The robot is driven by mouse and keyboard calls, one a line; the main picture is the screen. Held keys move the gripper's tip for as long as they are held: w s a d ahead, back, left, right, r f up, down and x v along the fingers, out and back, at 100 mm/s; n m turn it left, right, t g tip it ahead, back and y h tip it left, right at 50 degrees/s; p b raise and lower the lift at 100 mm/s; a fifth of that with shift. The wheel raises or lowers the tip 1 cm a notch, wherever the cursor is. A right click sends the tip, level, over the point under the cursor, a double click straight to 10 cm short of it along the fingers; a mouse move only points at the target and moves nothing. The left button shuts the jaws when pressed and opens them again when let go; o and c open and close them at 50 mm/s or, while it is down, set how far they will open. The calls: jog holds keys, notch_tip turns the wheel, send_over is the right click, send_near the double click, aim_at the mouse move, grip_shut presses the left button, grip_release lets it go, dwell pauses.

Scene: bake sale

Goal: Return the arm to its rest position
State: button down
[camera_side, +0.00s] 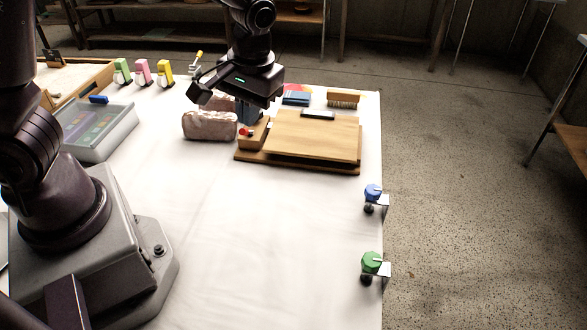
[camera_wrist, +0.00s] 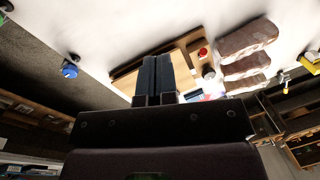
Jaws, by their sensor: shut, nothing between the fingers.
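My gripper (camera_side: 246,112) hangs over the far part of the white table, just left of and above a wooden board assembly (camera_side: 315,135). In the wrist view its two dark fingers (camera_wrist: 153,75) are together, with nothing between them. The fingers cover part of the wooden board (camera_wrist: 128,78) in that view. A small block with a red knob (camera_side: 247,132) sits at the board's left end, below the fingers. I cannot tell the exact height of the fingertips above it.
Wrapped loaves (camera_side: 209,126) lie left of the board. A blue item (camera_side: 296,98) and a brush (camera_side: 343,99) lie behind it. A lidded clear box (camera_side: 97,130) stands at left. Blue (camera_side: 373,193) and green (camera_side: 372,262) clamps grip the right edge. The table's front middle is clear.

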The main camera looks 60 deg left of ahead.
jog(key=s+r+m+t+h, duration=0.1)
jog(key=s+r+m+t, duration=0.4)
jog(key=s+r, duration=0.6)
notch_tip(320, 180, up, 4)
jog(key=shift+s+d+f+m+t, duration=0.3)
jog(key=shift+s+d+t, duration=0.15)
jog(key=shift+t, duration=0.25)
